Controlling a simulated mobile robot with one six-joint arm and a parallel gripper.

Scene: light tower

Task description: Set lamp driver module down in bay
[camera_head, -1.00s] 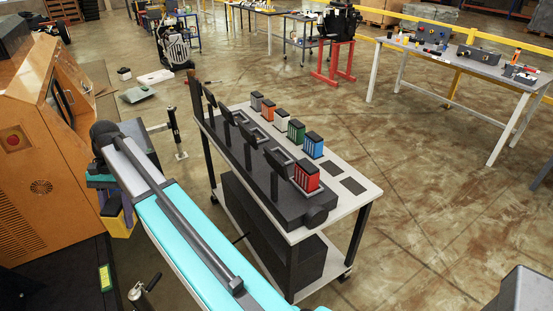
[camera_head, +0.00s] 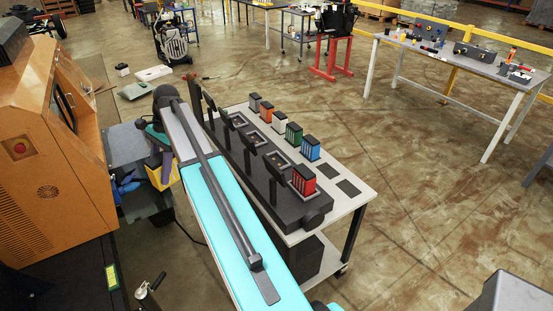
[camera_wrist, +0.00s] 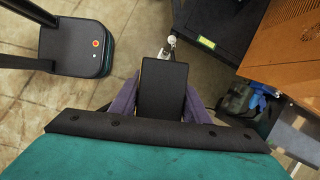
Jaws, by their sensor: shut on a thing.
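The lamp driver module (camera_head: 160,174) is yellow with a dark top. My gripper (camera_head: 167,162) is shut on it, left of the cart and in front of the orange cabinet. In the wrist view its dark top (camera_wrist: 163,90) sits between the purple fingers of my gripper (camera_wrist: 163,98). The dark bay rack (camera_head: 262,168) runs along the cart's left side, with upright levers beside its bays. A red module (camera_head: 303,180) sits in its nearest bay. Open bays (camera_head: 277,160) show behind it. My arm hides part of the rack's left side.
Grey, orange, white, green and blue modules (camera_head: 310,148) stand in a row on the light cart top (camera_head: 335,208), with two bare dark pads (camera_head: 349,187) nearer. The orange cabinet (camera_head: 50,165) is close left of my gripper. Open floor lies right of the cart.

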